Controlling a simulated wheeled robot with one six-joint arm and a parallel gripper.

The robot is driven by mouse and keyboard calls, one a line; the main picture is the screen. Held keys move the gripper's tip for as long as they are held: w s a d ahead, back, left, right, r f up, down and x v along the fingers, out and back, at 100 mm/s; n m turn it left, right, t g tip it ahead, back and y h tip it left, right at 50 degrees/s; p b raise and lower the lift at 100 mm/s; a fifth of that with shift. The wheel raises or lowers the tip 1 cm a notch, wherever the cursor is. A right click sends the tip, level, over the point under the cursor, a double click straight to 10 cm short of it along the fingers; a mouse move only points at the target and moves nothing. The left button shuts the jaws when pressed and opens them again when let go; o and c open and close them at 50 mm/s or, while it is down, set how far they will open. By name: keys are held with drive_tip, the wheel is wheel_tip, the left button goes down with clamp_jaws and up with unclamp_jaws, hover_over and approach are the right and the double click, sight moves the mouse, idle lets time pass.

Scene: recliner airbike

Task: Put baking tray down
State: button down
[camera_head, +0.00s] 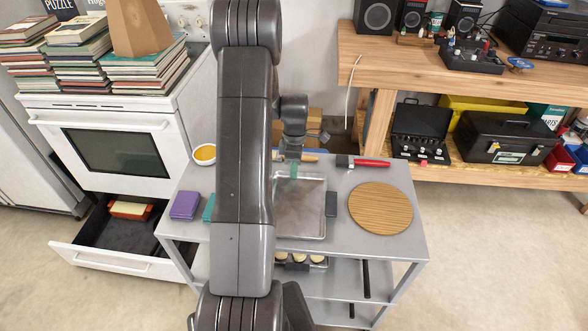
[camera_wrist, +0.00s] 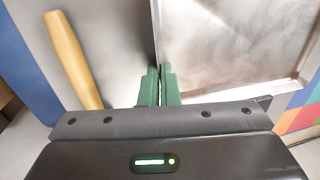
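The metal baking tray (camera_head: 300,213) is a shallow square pan at the middle of the grey table, partly hidden by my arm in the head view. In the wrist view the tray (camera_wrist: 235,40) fills the upper right, with its raised rim running between the fingers. My gripper (camera_head: 294,171) is at the tray's far edge. In the wrist view my gripper's green fingers (camera_wrist: 159,75) are close together on the rim. Whether the tray rests on the table or hangs just above it, I cannot tell.
The grey table (camera_head: 398,240) also bears a round wooden board (camera_head: 381,210), a red-handled tool (camera_head: 368,163), a purple block (camera_head: 185,205) and a yellow-filled bowl (camera_head: 205,154). A wooden roller (camera_wrist: 72,60) lies left of the fingers in the wrist view. An oven drawer (camera_head: 110,262) stands open at left.

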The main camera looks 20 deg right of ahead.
drive_tip(key=c, duration=1.7)
unclamp_jaws()
drive_tip(key=shift+f, duration=0.1)
drive_tip(key=r, duration=0.4)
drive_tip(key=w+r, duration=0.1)
drive_tip(key=r, duration=0.3)
drive_tip(key=w+d+r+b, duration=0.1)
drive_tip(key=r, duration=0.3)
